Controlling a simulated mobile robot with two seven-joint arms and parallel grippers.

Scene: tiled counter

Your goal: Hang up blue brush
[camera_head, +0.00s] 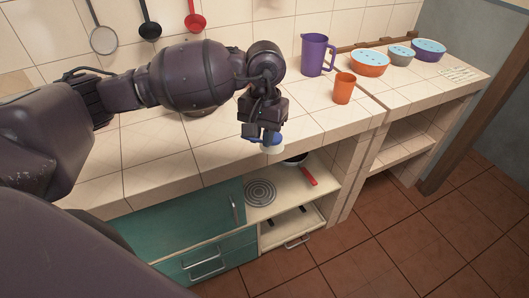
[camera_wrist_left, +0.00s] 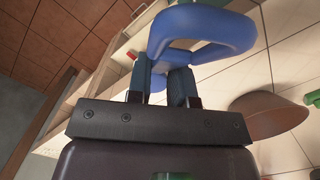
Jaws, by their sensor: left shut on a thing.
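My left gripper (camera_head: 262,134) is over the front edge of the tiled counter. It is shut on the blue brush (camera_head: 272,147), which shows only as a small blue and white piece below the fingers; the gripper hides the rest. In the left wrist view, a thick blue loop of the brush (camera_wrist_left: 203,28) sits at the fingertips (camera_wrist_left: 163,82). The bristles cannot be made out there. On the wall, a grey skimmer (camera_head: 103,40), a black ladle (camera_head: 150,30) and a red ladle (camera_head: 195,21) hang in a row. My right gripper is not in view.
A purple jug (camera_head: 315,56), an orange cup (camera_head: 343,88) and several lidded bowls (camera_head: 369,64) stand on the counter to the right. Below are an open shelf with a red-handled pan (camera_head: 308,175) and a green cabinet (camera_head: 185,222). A brown round object (camera_wrist_left: 268,116) shows in the wrist view.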

